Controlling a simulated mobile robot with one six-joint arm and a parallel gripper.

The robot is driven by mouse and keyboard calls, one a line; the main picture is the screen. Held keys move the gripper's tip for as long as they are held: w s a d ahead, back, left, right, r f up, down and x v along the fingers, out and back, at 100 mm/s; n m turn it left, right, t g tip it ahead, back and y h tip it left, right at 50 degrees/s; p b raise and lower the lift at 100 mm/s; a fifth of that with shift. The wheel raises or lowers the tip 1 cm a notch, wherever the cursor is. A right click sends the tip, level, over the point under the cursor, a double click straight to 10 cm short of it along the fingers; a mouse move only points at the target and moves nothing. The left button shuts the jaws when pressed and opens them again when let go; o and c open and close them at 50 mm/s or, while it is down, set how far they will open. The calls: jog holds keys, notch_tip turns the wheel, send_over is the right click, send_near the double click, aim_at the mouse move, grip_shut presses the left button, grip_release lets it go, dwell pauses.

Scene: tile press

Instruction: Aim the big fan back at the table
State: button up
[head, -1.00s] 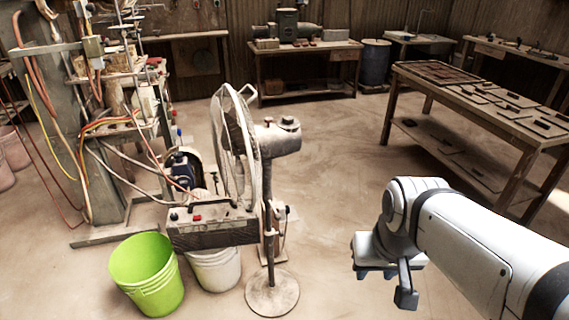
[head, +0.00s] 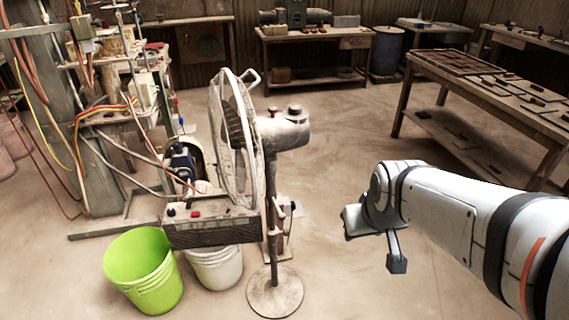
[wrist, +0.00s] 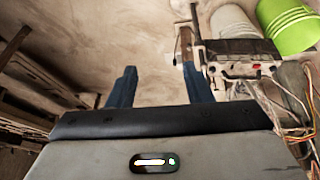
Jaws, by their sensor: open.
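The big fan (head: 231,140) stands on a round base (head: 275,292) and a thin pole. Its caged head is seen nearly edge-on and faces left, towards the hoses and machine. The motor housing (head: 287,132) sticks out to the right, towards the side where the long table (head: 485,93) with flat tiles stands. My gripper (wrist: 160,88) is open and empty in the wrist view, with two dark fingers apart over bare floor. In the head view my arm's end is right of the fan pole, clear of it; the fingers are mostly hidden there.
A control box (head: 210,228) with a red switch sits in front of the fan. A green bucket (head: 143,270) and a white bucket (head: 214,266) stand below it. Hoses and a machine fill the left. Floor between fan and long table is clear.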

jog(key=w+a+f+n+t+y+b, duration=0.1)
jog(key=w+a+f+n+t+b, duration=0.3)
jog(key=w+f+b, duration=0.65)
jog(key=n+t+y+b, duration=0.6)
jog(key=n+t+b, duration=0.25)
jog(key=b, duration=0.65)
send_near(278, 208)
jog(key=w, duration=0.2)
jog(key=shift+n+g, duration=0.25)
jog(key=shift+n, duration=0.3)
jog(key=shift+a+b+x, duration=0.15)
jog(key=shift+b+x, duration=0.1)
jog(key=shift+x, duration=1.75)
jog(key=shift+a+b+x, duration=0.15)
jog(key=shift+b+x, duration=0.1)
jog(key=shift+x, duration=1.75)
jog(key=shift+s+f, duration=0.1)
jog(key=shift+c, duration=0.5)
grip_shut()
jog(key=shift+a, duration=0.15)
